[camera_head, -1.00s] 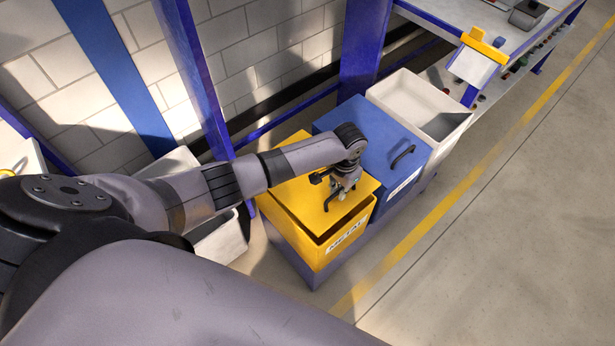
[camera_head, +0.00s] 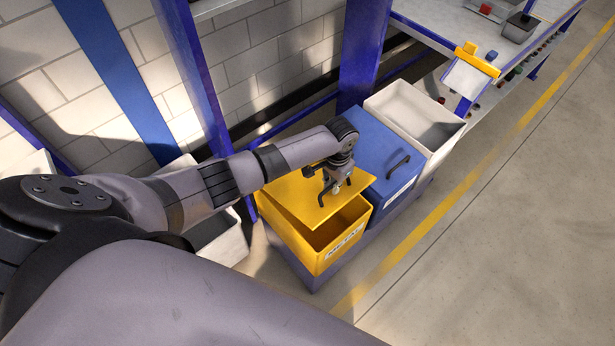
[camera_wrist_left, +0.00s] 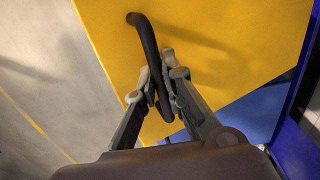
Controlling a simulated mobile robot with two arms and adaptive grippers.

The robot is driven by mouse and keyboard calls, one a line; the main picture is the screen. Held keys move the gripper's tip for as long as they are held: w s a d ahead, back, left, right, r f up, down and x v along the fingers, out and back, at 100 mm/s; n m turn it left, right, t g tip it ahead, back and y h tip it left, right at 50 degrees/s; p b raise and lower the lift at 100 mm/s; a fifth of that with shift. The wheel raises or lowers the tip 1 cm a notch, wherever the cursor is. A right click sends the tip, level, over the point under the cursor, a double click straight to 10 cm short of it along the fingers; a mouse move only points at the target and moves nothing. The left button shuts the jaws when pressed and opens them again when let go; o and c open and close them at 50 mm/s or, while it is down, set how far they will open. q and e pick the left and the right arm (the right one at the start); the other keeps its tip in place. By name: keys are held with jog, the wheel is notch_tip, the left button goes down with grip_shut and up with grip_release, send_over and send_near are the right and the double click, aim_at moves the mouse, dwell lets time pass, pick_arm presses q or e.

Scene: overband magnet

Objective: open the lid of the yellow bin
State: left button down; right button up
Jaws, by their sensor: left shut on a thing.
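The yellow bin (camera_head: 318,257) stands at the middle of the head view, with a METAL label on its front. Its yellow lid (camera_head: 297,205) is partly raised and tilted, with a dark gap open at the front. My left gripper (camera_head: 331,190) is at the lid's front part. In the left wrist view the gripper (camera_wrist_left: 160,88) is shut on the black lid handle (camera_wrist_left: 147,50), with a finger on each side of it. The yellow lid (camera_wrist_left: 225,40) fills much of that view. The bin's inside shows only in part. My right gripper is not in view.
A blue bin (camera_head: 385,150) with a closed lid and black handle stands right beside the yellow one. An open white bin (camera_head: 425,118) is beyond it. Another pale bin (camera_head: 228,245) is at the left, partly behind my arm. A blue post (camera_head: 195,80) rises behind. Floor at the right is clear.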

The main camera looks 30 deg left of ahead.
pick_arm(q)
jog(key=shift+a, duration=0.2)
jog(key=shift+w+a+r+p, duration=0.1)
jog(key=shift+a+r+p, duration=0.2)
jog(key=shift+r+p, duration=0.25)
jog(key=shift+w+a+r+p, duration=0.1)
jog(key=shift+a+r+p, duration=0.15)
jog(key=shift+r+p, duration=0.2)
jog(key=a+r+p, duration=0.1)
jog(key=w+a+r+p, duration=0.1)
jog(key=r+p, duration=0.1)
jog(key=shift+a+r, duration=0.2)
jog(key=shift+a, duration=0.1)
jog(key=shift+s, duration=0.1)
jog(key=w+a+r+p, duration=0.1)
jog(key=a+r+p, duration=0.2)
jog(key=a+r, duration=0.1)
jog(key=shift+w+a+r, duration=0.25)
jog(key=shift+w, duration=0.1)
dwell(0.4)
